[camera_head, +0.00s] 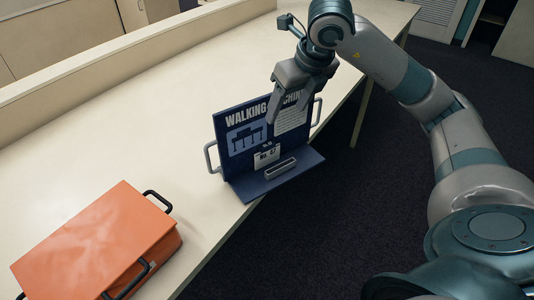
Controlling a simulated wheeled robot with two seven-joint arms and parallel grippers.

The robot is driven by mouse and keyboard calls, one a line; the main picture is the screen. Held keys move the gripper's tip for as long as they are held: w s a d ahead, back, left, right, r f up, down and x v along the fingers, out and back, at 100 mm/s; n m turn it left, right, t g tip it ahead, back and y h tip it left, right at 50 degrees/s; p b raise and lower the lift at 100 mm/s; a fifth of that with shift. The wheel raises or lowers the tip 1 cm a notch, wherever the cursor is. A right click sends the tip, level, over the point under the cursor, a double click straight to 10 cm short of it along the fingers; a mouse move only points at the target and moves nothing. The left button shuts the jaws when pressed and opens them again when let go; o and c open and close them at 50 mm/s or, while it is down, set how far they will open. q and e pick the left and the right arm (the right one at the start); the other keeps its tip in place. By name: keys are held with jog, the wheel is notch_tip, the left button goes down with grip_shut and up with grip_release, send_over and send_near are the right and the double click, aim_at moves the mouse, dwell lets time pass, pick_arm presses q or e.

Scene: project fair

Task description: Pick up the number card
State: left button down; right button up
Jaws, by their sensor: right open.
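The number card (267,156) is a small white card with dark print reading roughly "No. 47". It is on the lower front of a dark blue display board (237,165) titled "WALKING MACHINE", above a slotted grey holder on the board's base. My right gripper (271,108) is open, its fingers pointing down in front of the board's upper part, above the card. It hides part of the title. I cannot tell whether the fingers touch the board. My left gripper is not in view.
The board stands on a long cream table (120,130), its base near the table's edge, with grey handles at its sides. An orange case (95,240) with black handles lies at the lower left. The tabletop between and behind them is clear. Dark carpet lies to the right.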

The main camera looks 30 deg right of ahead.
jog(key=p, duration=0.4)
send_near(269, 146)
jog(key=x, duration=0.3)
jog(key=shift+w+d, duration=0.1)
jog(key=shift+d, duration=0.2)
jog(key=p+x, duration=0.2)
jog(key=x, duration=0.1)
jog(key=p+x, duration=0.1)
jog(key=shift+a+f, duration=0.3)
jog(key=shift+f, duration=0.05)
jog(key=shift+w+f, duration=0.1)
jog(key=shift+f, duration=0.15)
